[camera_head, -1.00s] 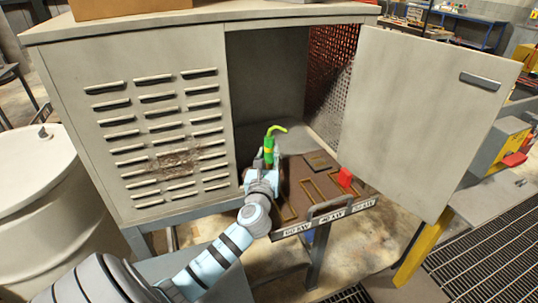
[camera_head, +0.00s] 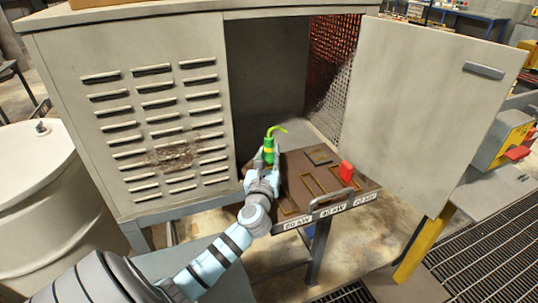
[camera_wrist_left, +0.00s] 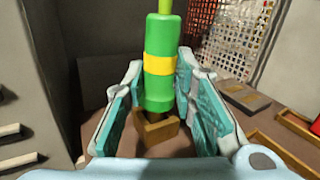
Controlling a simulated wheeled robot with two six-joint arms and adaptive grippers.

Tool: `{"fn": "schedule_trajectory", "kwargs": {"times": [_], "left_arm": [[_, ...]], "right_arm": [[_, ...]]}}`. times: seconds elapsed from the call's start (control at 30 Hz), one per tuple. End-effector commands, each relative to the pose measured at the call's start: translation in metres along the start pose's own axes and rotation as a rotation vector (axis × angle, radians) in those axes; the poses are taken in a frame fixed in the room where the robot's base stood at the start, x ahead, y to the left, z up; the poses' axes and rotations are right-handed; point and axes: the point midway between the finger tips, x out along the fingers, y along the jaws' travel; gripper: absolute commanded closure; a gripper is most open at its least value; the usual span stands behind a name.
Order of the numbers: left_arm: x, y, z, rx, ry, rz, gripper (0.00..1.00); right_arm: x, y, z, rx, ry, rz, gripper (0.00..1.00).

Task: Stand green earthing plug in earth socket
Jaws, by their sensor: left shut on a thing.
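The green earthing plug (camera_head: 268,151) has a yellow band and a thin bent green lead at its top. It stands nearly upright at the left side of the brown tray in the open cabinet. My left gripper (camera_head: 264,170) is shut on it. In the left wrist view the plug (camera_wrist_left: 160,85) is between the two teal-padded fingers (camera_wrist_left: 158,112). Its lower end is close to a small brown square-edged piece (camera_wrist_left: 157,132). I cannot tell whether this is the earth socket, or whether the plug is inside it. My right gripper is not in view.
The brown tray (camera_head: 294,178) has yellow outlined slots, a front handle and labels. A red block (camera_head: 346,172) is at its right. The cabinet's louvred wall (camera_head: 160,120) is left of my arm; its open door (camera_head: 425,110) is on the right.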

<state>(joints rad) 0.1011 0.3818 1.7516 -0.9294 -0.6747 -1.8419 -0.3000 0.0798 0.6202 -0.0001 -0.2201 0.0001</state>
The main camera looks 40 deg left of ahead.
Motion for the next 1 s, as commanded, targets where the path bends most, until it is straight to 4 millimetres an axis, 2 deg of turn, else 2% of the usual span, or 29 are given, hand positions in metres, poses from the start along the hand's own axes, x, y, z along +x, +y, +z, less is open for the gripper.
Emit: {"fn": "schedule_trajectory", "kwargs": {"times": [0.23, 0.27, 0.4, 0.67, 0.77, 0.87, 1.0], "left_arm": [[0.0, 0.001, -0.007, 0.001, 0.0, 0.0, 1.0], [-0.001, 0.001, -0.007, 0.001, 0.0, 0.0, 0.74], [0.0, 0.001, -0.006, 0.001, 0.0, 0.0, 0.52], [-0.001, 0.001, -0.007, 0.001, 0.001, 0.0, 0.52], [-0.006, 0.0, -0.007, 0.001, 0.002, -0.001, 0.52], [-0.024, 0.0, -0.008, -0.002, 0.003, -0.001, 0.52], [-0.064, 0.001, -0.008, -0.001, 0.005, -0.001, 0.52]], "right_arm": [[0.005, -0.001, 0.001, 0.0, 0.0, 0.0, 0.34], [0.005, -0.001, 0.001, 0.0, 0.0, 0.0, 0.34], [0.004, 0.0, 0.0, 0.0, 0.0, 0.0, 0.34], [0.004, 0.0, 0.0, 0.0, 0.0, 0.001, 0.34], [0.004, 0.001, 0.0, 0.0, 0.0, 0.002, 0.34], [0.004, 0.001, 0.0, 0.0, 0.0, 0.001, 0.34], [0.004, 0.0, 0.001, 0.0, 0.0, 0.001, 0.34]]}}
